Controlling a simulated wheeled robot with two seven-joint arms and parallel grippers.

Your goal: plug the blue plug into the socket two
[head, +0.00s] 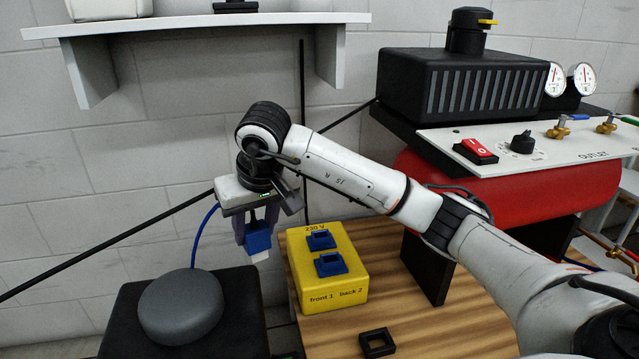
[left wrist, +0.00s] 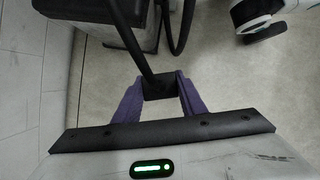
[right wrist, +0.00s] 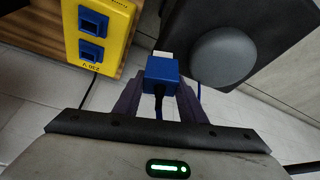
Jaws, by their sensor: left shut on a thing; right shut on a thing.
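The blue plug (head: 258,243) hangs between the fingers of my right gripper (head: 257,232), which is shut on it. Its pale end points down in the head view, and it also shows in the right wrist view (right wrist: 162,75). The plug is left of the yellow socket box (head: 305,282) and apart from it. Socket two is the back blue socket (head: 321,240); it also shows in the right wrist view (right wrist: 91,51). The front blue socket (head: 331,264) is socket one. My left gripper (left wrist: 160,88) is shut on a black block with a dark rod or cable rising from it.
The wooden top (head: 440,325) carries the yellow box and a small black square frame (head: 377,342). A black box with a grey round pad (head: 180,307) stands left. A white shelf (head: 200,25) is above. The red tank (head: 500,185) with its panel is right.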

